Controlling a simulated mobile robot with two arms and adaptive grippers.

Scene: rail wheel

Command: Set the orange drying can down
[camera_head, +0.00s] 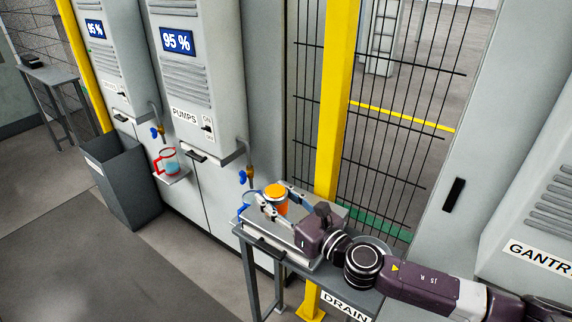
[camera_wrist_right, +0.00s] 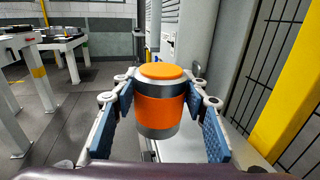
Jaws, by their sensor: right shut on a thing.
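The orange drying can (camera_head: 276,203) is upright, with an orange lid and grey bands. It also shows in the middle of the right wrist view (camera_wrist_right: 160,108). My right gripper (camera_head: 270,208) is shut on it; in the wrist view its blue-padded fingers (camera_wrist_right: 160,105) flank the can on both sides. The can is over the grey bench (camera_head: 258,241) near the pump cabinet. I cannot tell whether its base touches the surface below. My left gripper is in neither view.
A jug with a red handle (camera_head: 168,161) stands on a small shelf under a blue tap. Another blue tap (camera_head: 245,178) hangs just left of the can. A grey bin (camera_head: 125,185) stands at left. A yellow post (camera_head: 334,100) and mesh fence stand behind the bench.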

